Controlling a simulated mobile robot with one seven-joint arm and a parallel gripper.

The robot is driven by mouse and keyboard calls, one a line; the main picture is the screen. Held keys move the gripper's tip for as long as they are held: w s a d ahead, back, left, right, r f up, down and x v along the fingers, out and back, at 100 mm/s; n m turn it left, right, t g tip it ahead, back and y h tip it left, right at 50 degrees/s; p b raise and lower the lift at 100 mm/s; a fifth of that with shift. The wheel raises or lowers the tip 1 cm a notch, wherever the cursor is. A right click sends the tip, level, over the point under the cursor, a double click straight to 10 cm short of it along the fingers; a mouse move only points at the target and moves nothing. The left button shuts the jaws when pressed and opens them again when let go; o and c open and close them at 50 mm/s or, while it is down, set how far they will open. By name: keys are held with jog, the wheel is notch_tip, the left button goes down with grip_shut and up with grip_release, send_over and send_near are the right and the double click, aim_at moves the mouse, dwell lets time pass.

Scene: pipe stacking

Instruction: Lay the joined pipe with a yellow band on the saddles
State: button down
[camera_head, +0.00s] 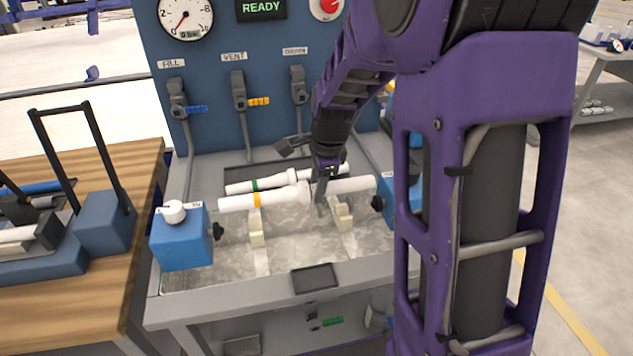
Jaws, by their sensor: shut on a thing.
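The white joined pipe with a yellow band (257,200) lies roughly level across the trough of the test bench, with a thicker joint near its middle. My gripper (321,190) comes down from above and is shut on this pipe just right of the joint; its fingers hide a short stretch of it. Two cream saddles, a left one (256,232) and a right one (344,216), stand below the pipe in the trough. The pipe is over both; I cannot tell whether it touches them.
A white pipe with a green band (262,184) lies just behind. Blue end blocks flank the trough, left (182,240) and right (398,200), with black knobs. A panel with gauge (185,15) and valves rises behind. A wooden table (80,305) stands left.

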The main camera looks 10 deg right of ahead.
jog(key=s+b+x, duration=0.1)
jog(key=b+x, duration=0.2)
jog(key=x, duration=0.3)
jog(key=shift+s+d+f+b, duration=0.15)
jog(key=shift+d+f+b, duration=0.15)
jog(key=shift+f, duration=0.2)
jog(key=shift+f, duration=0.2)
dwell(0.4)
jog(key=shift+c, duration=2.2)
grip_release()
